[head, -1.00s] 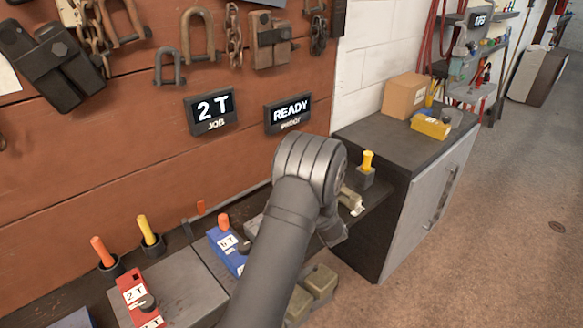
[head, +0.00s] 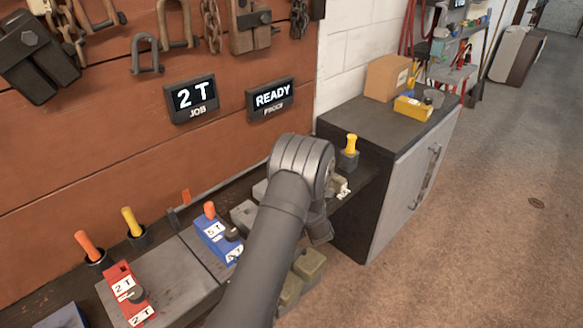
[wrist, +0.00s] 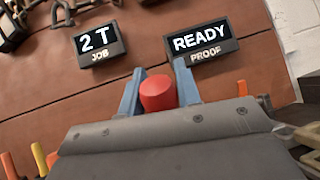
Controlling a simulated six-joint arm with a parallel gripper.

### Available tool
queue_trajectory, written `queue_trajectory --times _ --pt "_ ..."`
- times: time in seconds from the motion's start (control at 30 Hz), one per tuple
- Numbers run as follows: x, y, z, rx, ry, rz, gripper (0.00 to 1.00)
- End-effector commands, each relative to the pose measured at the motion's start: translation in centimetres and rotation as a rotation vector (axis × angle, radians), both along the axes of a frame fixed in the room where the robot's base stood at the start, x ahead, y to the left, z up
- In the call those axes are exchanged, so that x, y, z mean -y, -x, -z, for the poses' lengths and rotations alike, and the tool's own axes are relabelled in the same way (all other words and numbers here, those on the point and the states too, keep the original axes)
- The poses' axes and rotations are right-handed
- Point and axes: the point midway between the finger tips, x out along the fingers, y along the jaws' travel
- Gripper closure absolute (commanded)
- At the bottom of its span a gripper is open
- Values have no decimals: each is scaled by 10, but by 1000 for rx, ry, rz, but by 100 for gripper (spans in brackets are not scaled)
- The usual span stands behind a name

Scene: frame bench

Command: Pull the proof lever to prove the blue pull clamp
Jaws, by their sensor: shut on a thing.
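My gripper (wrist: 160,72) shows in the wrist view with its two blue fingers shut on a red rounded knob (wrist: 158,95), which looks like the proof lever's handle. The lever's lower part is hidden. In the head view my arm hides the gripper and the knob. The blue pull clamp (head: 215,240) lies on the bench left of my arm, with an orange pin (head: 209,210) standing at its back end. The proof sign (head: 271,98) reads READY and the job sign (head: 191,99) reads 2 T.
A red clamp (head: 126,292) marked 2 T lies on a grey plate at left, near orange (head: 88,244) and yellow (head: 132,221) handles in holders. A yellow-handled post (head: 350,152) stands right of my arm. A dark cabinet (head: 345,215) with a cardboard box (head: 388,77) stands beyond.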

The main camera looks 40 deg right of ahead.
Motion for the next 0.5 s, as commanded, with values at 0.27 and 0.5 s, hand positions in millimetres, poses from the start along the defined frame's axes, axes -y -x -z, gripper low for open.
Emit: queue_trajectory --times 0.27,0.5 --pt "0 0 0 0 1 -1 48" --pt "-1 5 4 -2 -2 1 48"
